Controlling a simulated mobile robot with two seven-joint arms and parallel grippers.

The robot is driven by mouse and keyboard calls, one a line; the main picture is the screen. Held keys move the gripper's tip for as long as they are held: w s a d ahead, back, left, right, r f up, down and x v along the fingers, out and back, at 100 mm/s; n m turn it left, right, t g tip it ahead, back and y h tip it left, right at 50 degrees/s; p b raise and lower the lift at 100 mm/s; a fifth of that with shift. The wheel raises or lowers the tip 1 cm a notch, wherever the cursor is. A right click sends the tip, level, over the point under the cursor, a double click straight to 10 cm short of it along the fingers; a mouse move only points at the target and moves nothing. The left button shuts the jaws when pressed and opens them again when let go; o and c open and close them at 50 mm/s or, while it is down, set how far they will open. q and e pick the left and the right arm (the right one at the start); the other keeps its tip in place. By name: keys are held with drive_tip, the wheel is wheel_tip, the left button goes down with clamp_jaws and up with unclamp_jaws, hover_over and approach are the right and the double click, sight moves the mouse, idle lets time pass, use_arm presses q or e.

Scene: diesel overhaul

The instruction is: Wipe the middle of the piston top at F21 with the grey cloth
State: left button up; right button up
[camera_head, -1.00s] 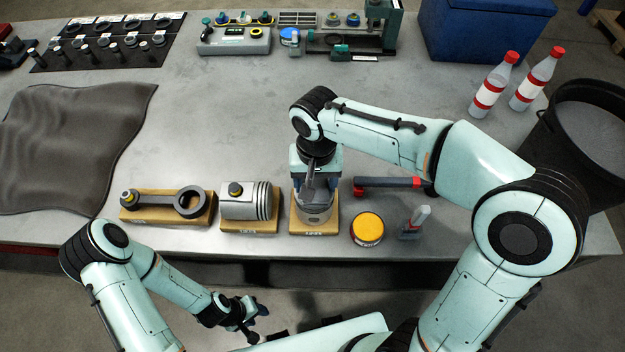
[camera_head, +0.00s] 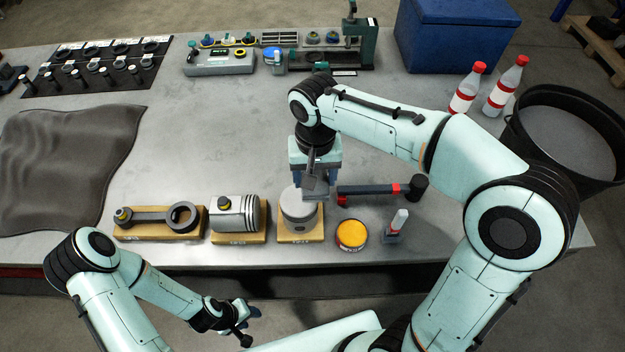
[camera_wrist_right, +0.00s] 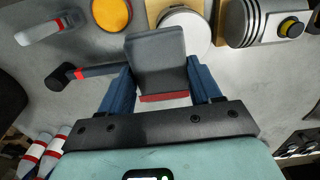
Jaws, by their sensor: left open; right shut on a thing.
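My left gripper (camera_head: 248,325) is open and empty, in front of the table.
A piston on its side (camera_head: 230,213) and a connecting rod (camera_head: 155,218) lie on blocks to the left. A yellow-topped tin (camera_head: 351,234), a small grey tool (camera_head: 396,226) and a hammer (camera_head: 375,190) are to the right. A dark mat (camera_head: 60,165) covers the left of the table.

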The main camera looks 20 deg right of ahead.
drive_tip(key=shift+w+a+r, duration=0.1)
drive_tip(key=shift+r, duration=0.95)
